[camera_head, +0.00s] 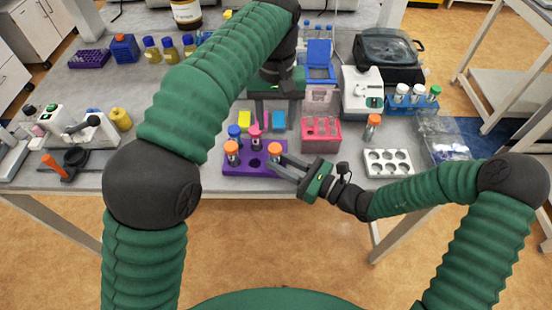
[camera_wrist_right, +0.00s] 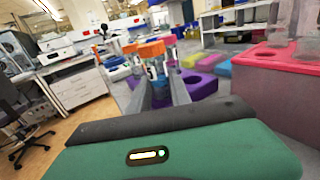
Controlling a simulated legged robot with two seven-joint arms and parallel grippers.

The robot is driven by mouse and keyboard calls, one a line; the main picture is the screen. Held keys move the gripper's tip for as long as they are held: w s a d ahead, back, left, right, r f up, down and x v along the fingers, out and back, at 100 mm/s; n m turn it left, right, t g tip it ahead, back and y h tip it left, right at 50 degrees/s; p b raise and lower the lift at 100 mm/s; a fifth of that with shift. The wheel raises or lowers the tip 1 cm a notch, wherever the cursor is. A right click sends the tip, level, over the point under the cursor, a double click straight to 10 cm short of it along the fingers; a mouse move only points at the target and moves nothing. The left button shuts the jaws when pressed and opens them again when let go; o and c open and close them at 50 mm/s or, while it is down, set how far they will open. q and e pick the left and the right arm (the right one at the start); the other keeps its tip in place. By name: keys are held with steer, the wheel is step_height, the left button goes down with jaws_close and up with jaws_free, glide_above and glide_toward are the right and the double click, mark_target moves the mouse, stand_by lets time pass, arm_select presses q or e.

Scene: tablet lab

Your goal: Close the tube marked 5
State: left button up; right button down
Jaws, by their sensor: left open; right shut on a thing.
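A purple rack (camera_head: 236,170) stands near the table's front edge and also shows in the right wrist view (camera_wrist_right: 203,87). It bears tubes with orange (camera_head: 232,147), blue (camera_head: 234,130) and pink (camera_head: 254,129) caps. My right gripper (camera_head: 279,160) is shut on an orange-capped tube (camera_head: 275,148) at the rack's right side; in the right wrist view the tube (camera_wrist_right: 158,82) is between the fingers. I cannot tell whether its base is in a hole. My left gripper (camera_head: 275,118) is open and empty, pointing down behind the rack. I cannot read any tube's number.
A pink rack (camera_head: 322,136) stands right of the purple one. Further right are a white rack (camera_head: 388,165) with empty holes and a lone orange-capped tube (camera_head: 372,127). Yellow (camera_head: 244,119) and blue (camera_head: 279,121) blocks lie behind the purple rack.

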mark_target(276, 148)
arm_select(q)
steer(key=n, duration=0.4)
steer(key=shift+n, duration=0.3)
steer(key=n, duration=0.3)
steer(key=shift+s, duration=0.1)
steer(key=n, duration=0.5)
steer(key=shift+n, duration=0.4)
steer(key=n, duration=0.4)
steer(key=shift+s+a+n, duration=0.1)
steer(key=shift+n, duration=0.2)
step_height(276, 148, down, 8)
